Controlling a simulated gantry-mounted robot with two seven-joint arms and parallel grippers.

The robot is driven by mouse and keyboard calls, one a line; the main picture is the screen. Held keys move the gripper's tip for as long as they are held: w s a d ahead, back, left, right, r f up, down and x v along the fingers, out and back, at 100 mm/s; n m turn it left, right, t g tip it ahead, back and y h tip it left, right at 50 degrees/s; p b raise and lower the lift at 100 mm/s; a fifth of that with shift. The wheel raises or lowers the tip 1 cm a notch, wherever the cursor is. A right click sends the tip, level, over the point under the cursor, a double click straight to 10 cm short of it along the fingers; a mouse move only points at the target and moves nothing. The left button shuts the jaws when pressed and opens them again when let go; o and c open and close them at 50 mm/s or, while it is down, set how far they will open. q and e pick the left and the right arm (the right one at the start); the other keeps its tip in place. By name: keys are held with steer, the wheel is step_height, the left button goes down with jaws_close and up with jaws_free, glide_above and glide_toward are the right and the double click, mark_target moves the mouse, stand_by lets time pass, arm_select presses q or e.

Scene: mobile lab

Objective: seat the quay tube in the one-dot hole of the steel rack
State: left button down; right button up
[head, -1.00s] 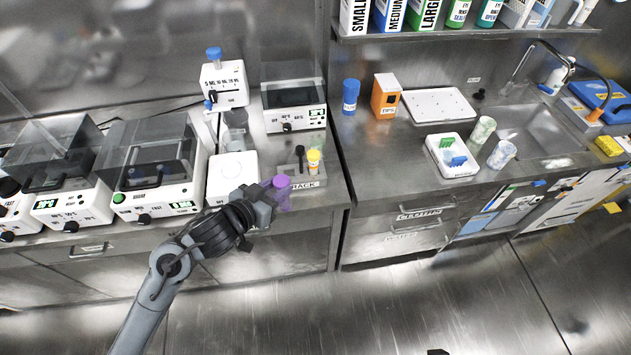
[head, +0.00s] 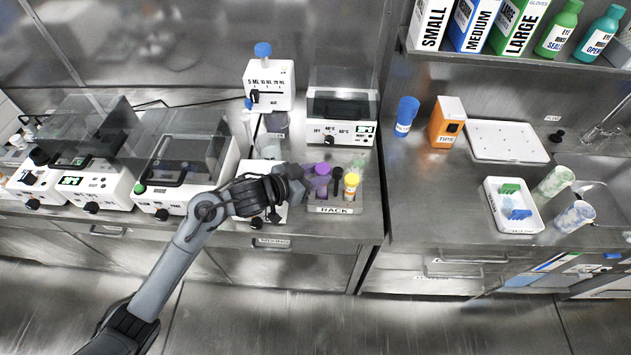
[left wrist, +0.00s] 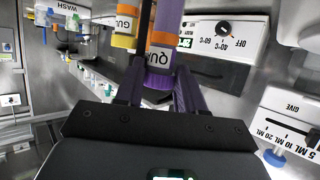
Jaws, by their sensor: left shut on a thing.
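The quay tube (head: 322,170), purple-capped, is upright at the left end of the steel rack (head: 331,210). In the left wrist view a purple tube (left wrist: 166,28) with an orange label starting "QU" stands between my fingers. My left gripper (head: 300,182) is shut on it; its fingers also show in the left wrist view (left wrist: 158,88). I cannot tell whether the tube's lower end is inside a hole or above it. The rack's dot marks are not readable. A yellow-capped tube (head: 351,184) labelled "GU" stands at the rack's right.
A black-topped item (head: 337,176) stands in the rack between the two tubes. A heater block (head: 342,117) is behind the rack. A white dispenser (head: 268,85) is behind left, and a white device (head: 262,174) is partly behind my arm. Bare counter lies right of the rack.

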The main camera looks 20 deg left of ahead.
arm_select(q)
steer(key=shift+f, duration=1.45)
steer(key=shift+f, duration=0.2)
steer(key=c, duration=0.7)
jaws_free()
steer(key=shift+o, duration=0.2)
steer(key=shift+r, duration=0.2)
steer(key=v, duration=1.2)
